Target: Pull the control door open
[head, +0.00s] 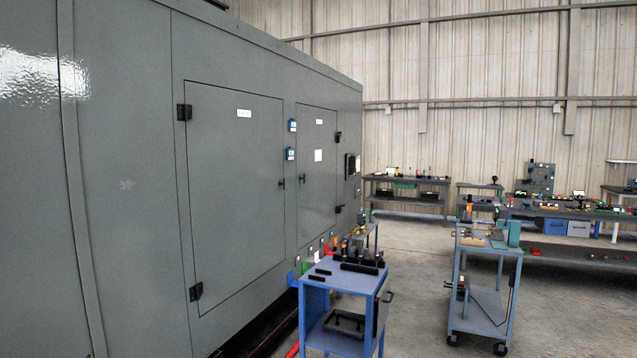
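Two shut doors are set in the side of a large grey enclosure (130,150) in the head view. The nearer, larger door (235,190) has black hinges on its left edge and a small dark handle (281,183) on its right edge. The farther, narrower door (318,185) has hinges on its right edge and a dark handle (302,178) on its left edge. Each carries a white label too small to read, so I cannot tell by label which is the control door. Neither of my grippers is in view.
A blue cart (343,280) with black parts stands close to the enclosure, in front of the farther door's lower area. A grey-blue trolley (487,290) stands to the right. Workbenches (408,182) line the back. Concrete floor (415,290) is clear between cart and trolley.

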